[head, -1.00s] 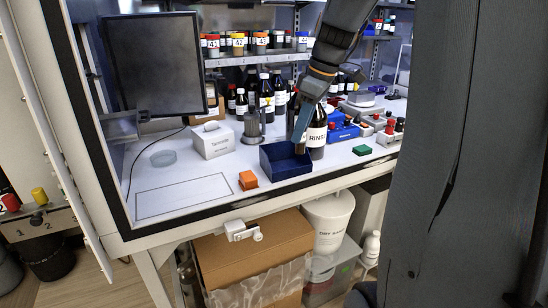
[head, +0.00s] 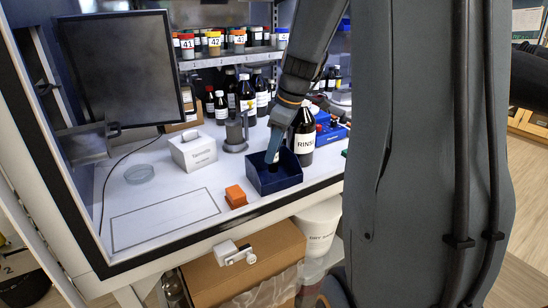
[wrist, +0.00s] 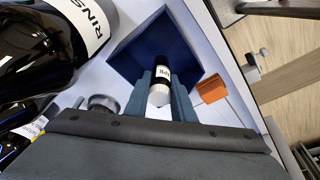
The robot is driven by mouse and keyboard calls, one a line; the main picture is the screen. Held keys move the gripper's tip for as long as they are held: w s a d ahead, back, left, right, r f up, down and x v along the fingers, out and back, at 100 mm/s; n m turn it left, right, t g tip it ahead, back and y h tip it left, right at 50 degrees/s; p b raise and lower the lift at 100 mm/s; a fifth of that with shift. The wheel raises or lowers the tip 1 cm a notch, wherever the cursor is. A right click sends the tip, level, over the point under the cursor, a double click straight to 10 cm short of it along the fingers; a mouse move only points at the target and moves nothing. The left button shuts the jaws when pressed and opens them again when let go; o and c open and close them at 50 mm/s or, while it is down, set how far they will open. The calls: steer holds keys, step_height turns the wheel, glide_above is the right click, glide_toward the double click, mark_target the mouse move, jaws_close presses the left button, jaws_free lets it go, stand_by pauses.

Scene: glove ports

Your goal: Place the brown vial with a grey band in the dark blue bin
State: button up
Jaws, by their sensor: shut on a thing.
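The dark blue bin (head: 277,184) is an open box near the front edge of the white work surface. My gripper (head: 273,157) points down into the bin's opening, near its middle. In the wrist view my gripper (wrist: 161,88) is shut on a small dark vial (wrist: 160,66) with a white label and a pale end towards the camera. The bin (wrist: 128,52) surrounds the vial's far end there. I cannot tell whether the vial touches the bin floor. Its grey band is not clear.
A large dark RINSE bottle (head: 303,135) stands close behind the bin at right. An orange block (head: 236,196) lies left of the bin. A white tissue box (head: 193,151), a grey stand (head: 236,132) and a monitor (head: 122,70) are further left and back. The outlined front-left area is clear.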

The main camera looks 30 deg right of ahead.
steer(key=shift+f, duration=1.4)
steer(key=o, duration=1)
steer(key=shift+f, duration=0.1)
steer(key=b+v, duration=0.2)
steer(key=v, duration=1)
